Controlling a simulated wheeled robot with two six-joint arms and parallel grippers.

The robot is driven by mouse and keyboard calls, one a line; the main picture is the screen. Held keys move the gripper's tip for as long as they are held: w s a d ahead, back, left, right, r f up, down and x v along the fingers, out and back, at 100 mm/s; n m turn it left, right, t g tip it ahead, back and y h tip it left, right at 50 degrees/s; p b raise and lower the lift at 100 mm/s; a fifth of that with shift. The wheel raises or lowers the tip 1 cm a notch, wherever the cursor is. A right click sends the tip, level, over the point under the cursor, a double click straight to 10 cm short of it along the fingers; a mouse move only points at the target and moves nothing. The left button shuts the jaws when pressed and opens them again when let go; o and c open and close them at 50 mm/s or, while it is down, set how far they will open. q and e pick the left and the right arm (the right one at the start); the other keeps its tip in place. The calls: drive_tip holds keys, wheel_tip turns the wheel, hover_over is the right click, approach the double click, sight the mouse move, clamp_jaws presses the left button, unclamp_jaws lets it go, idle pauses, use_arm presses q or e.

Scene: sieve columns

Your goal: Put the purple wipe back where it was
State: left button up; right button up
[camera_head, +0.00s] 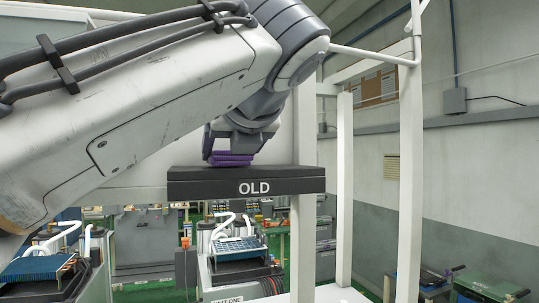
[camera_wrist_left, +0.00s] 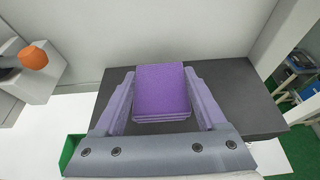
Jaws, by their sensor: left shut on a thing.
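The purple wipe (camera_wrist_left: 163,90) sits between the two fingers of my left gripper (camera_wrist_left: 164,100), which is shut on it. It looks like a folded, layered square pad. In the head view the purple wipe (camera_head: 231,157) shows just below my left gripper (camera_head: 230,150), right above the dark block labelled OLD (camera_head: 290,181). The wipe is at or very close to the top of this block; I cannot tell whether they touch. The dark top (camera_wrist_left: 240,92) also shows under the wipe in the left wrist view. My right gripper is in neither view.
White upright posts (camera_head: 411,170) stand right of the dark block. Behind and below are a machine marked UNIT ONE (camera_head: 240,262) and other equipment on a green floor. In the left wrist view, a green bin (camera_wrist_left: 72,150) and an orange knob (camera_wrist_left: 33,58) lie to the left.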

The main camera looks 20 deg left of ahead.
use_arm(q)
drive_tip(key=shift+f, duration=0.15)
drive_tip(key=o, duration=1.2)
drive_tip(key=shift+o, duration=0.2)
drive_tip(key=shift+f+b, duration=0.2)
drive_tip(key=shift+b, duration=0.35)
drive_tip(key=v, duration=1)
drive_tip(key=shift+s+r, duration=0.2)
drive_tip(key=shift+r, duration=0.3)
drive_tip(key=shift+a, duration=0.1)
